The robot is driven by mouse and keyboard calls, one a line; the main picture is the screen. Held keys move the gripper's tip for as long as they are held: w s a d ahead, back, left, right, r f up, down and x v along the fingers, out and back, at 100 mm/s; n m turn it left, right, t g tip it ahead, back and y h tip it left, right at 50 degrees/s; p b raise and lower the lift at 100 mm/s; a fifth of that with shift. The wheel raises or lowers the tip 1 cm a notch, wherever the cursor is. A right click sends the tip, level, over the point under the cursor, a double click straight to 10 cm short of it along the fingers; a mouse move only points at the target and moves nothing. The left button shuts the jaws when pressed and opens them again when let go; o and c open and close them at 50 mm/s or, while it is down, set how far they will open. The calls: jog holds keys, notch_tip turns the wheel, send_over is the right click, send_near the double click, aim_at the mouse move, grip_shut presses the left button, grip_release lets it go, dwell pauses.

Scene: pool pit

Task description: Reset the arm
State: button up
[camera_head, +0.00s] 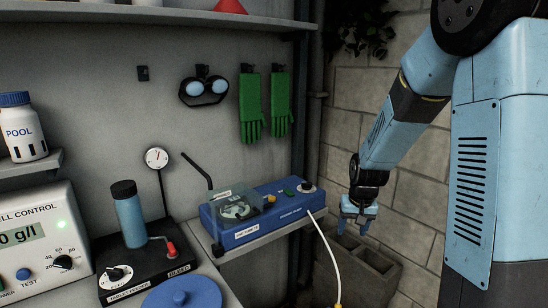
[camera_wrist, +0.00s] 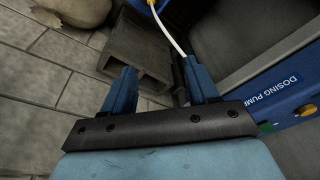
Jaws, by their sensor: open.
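My blue and black arm comes down from the upper right in the head view. My gripper (camera_head: 356,222) hangs pointing down in front of the stone block wall, to the right of the blue dosing pump (camera_head: 272,207). In the wrist view my gripper (camera_wrist: 160,82) shows two blue fingers standing well apart. Nothing is between them within grip; the concrete block lies beyond. The gripper is open and empty.
A white hose (camera_head: 326,246) runs down from the pump, left of my gripper. A hollow concrete block (camera_head: 373,271) lies below it. A bleed unit (camera_head: 140,262), control box (camera_head: 40,240) and blue lid (camera_head: 182,296) are at left. Green gloves (camera_head: 250,108) hang on the wall.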

jog(key=s+r+t, duration=0.2)
jog(key=s+r, duration=1)
jog(key=r, duration=0.3)
jog(key=s+r+n+t, duration=0.1)
jog(key=s+r, duration=0.5)
jog(key=s, duration=0.7)
jog(key=shift+d+r, duration=0.2)
